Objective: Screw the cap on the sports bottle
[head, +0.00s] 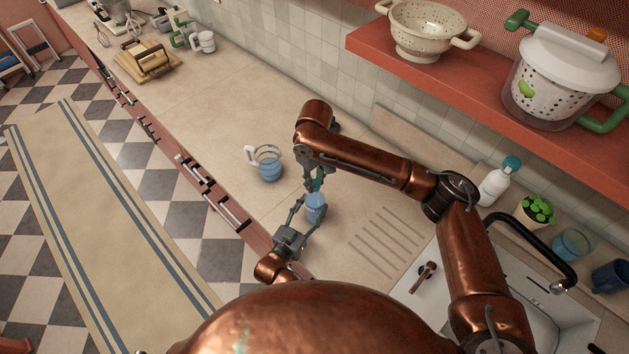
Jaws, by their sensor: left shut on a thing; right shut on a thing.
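The sports bottle (316,208), small and blue, stands upright on the beige counter near its front edge. My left gripper (307,212) reaches in from the lower left and is shut on the bottle's body. My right gripper (315,183) points down from above, directly over the bottle, and is shut. A small dark green piece, seemingly the cap, shows between its fingers. The fingers hide most of the cap and the bottle's neck, so I cannot tell whether the cap touches the neck.
The drainer grooves and sink (527,318) lie to the right. A white bottle (494,185) and a potted plant (537,209) stand behind. A red shelf (470,80) overhangs the back.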

